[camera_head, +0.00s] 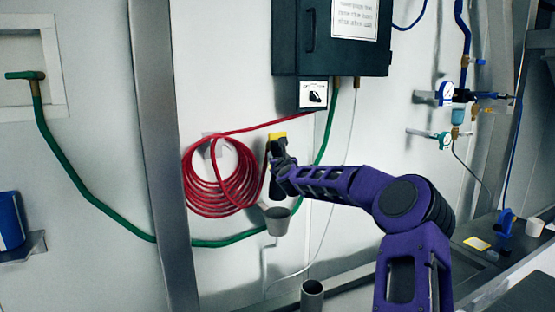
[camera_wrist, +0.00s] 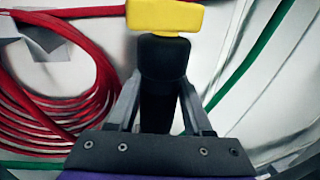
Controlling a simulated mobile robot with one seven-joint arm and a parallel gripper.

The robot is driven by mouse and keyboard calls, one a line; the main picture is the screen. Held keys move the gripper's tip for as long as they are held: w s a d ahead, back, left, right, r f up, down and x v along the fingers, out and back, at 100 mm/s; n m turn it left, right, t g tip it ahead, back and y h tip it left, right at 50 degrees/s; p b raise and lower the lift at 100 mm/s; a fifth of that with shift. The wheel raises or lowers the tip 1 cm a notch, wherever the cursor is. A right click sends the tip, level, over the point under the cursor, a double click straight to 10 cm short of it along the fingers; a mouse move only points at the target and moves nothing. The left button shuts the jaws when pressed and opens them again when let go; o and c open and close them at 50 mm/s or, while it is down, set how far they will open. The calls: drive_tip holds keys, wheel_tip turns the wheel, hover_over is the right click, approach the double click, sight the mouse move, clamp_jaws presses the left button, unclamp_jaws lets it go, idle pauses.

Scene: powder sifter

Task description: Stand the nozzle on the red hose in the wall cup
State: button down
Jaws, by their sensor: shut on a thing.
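The nozzle has a yellow head and a black body (camera_head: 277,138); its yellow top (camera_wrist: 165,17) and black neck (camera_wrist: 163,57) also show in the wrist view. My gripper (camera_head: 279,168) is shut on the nozzle's black body, with one finger on each side in the wrist view (camera_wrist: 160,103). The nozzle is roughly upright, yellow end up. The grey wall cup (camera_head: 277,222) is below my gripper in the head view, with a gap between. The red hose (camera_head: 219,190) hangs coiled on the wall to the left.
A green hose (camera_head: 75,180) runs along the wall behind. A metal post (camera_head: 160,150) stands left of the coil. A grey open cylinder (camera_head: 312,294) is below right of the cup.

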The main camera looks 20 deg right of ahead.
drive_tip(key=b, duration=0.8)
hover_over(279, 196)
drive_tip(key=a+x, duration=0.1)
drive_tip(key=x, duration=0.2)
drive_tip(key=shift+d+f, duration=0.15)
drive_tip(key=shift+f, duration=1)
drive_tip(key=shift+d+f, duration=0.2)
drive_tip(key=shift+f, duration=1)
drive_tip(key=shift+d+f, duration=0.15)
drive_tip(key=shift+f, duration=3.95)
drive_tip(key=shift+c, duration=1.7)
unclamp_jaws()
drive_tip(key=shift+o, duration=0.6)
drive_tip(key=shift+f, duration=0.1)
drive_tip(key=v, duration=1.7)
drive_tip(key=shift+s, duration=0.25)
